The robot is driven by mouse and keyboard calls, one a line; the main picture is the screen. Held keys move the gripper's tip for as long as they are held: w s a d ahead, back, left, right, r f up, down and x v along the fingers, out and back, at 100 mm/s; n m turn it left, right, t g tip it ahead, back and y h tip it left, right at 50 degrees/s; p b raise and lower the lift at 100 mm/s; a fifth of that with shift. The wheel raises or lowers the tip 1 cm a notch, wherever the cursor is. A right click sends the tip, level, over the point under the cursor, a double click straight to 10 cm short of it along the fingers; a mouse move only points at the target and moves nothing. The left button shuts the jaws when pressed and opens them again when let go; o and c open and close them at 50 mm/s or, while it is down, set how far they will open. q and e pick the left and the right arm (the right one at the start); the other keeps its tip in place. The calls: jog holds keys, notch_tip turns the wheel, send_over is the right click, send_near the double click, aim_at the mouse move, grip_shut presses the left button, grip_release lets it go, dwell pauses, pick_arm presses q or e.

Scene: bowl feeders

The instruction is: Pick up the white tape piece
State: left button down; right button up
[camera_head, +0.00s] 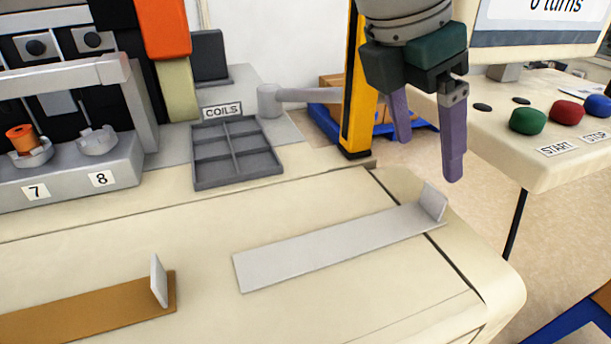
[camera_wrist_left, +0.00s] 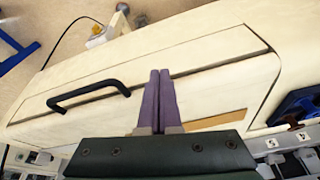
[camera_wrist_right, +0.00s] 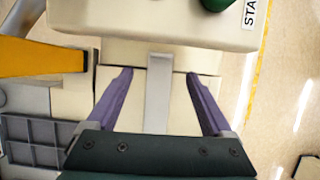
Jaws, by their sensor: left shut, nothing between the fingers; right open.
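The white tape piece (camera_head: 330,246) is a long flat strip lying on the cream table, with a small upright tab (camera_head: 434,201) at its far right end. My right gripper (camera_head: 428,158) is open and empty in the air above and beyond the tab end. In the right wrist view the white tape piece (camera_wrist_right: 158,95) runs lengthwise between the spread purple fingers (camera_wrist_right: 160,75), below them and not gripped. My left gripper (camera_wrist_left: 158,73) shows only in the left wrist view, its purple fingers together with nothing between them.
A brown strip (camera_head: 90,312) with a white tab lies at the front left. A grey tray labelled COILS (camera_head: 236,181) stands behind the white strip. A yellow post (camera_head: 359,90) is left of my right gripper. A console with coloured buttons (camera_head: 528,120) stands right.

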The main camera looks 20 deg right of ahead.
aim_at(434, 195)
jog(key=x, duration=0.8)
jog(key=shift+s+d+f, duration=0.15)
jog(key=shift+d+f, duration=0.1)
jog(key=shift+f, duration=0.05)
grip_shut()
dwell(0.3)
